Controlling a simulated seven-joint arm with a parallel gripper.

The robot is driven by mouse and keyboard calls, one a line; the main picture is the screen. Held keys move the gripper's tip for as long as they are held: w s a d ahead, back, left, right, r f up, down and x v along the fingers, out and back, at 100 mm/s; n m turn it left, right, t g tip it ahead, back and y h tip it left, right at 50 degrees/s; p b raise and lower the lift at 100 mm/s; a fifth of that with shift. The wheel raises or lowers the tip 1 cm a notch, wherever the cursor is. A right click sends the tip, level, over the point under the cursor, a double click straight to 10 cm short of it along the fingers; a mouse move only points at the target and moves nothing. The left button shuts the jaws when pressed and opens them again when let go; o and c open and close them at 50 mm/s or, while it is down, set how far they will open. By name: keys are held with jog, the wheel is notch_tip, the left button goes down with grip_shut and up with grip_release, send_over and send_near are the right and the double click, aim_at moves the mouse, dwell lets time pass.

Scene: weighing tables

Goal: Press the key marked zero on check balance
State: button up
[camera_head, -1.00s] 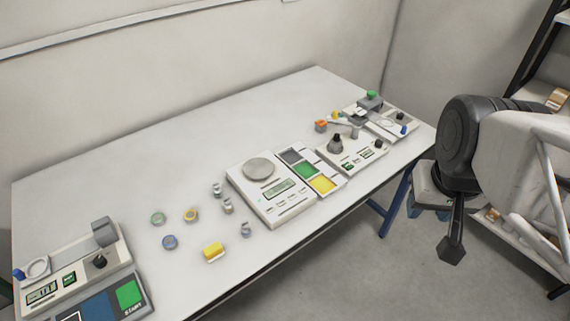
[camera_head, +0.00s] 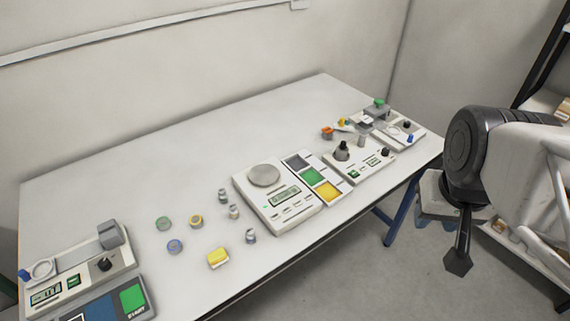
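A white balance (camera_head: 293,214) with a round grey pan (camera_head: 264,176) stands at the middle of the table's front half. It has a small lit display (camera_head: 285,195) and a row of keys along its front edge. The key markings are too small to read, so I cannot tell which is zero. No label naming it the check balance is legible. The dark end of my arm, apparently my gripper (camera_head: 458,263), hangs at the right, beyond the table's front edge. It is well apart from the balance, and its fingers are not distinguishable.
A panel with green and yellow fields (camera_head: 327,191) adjoins the balance. A device with a black knob (camera_head: 342,150) and other equipment stand to its right. Another instrument (camera_head: 75,275) stands far left. The back table is clear.

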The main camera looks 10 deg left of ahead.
grip_shut()
dwell(1.5)
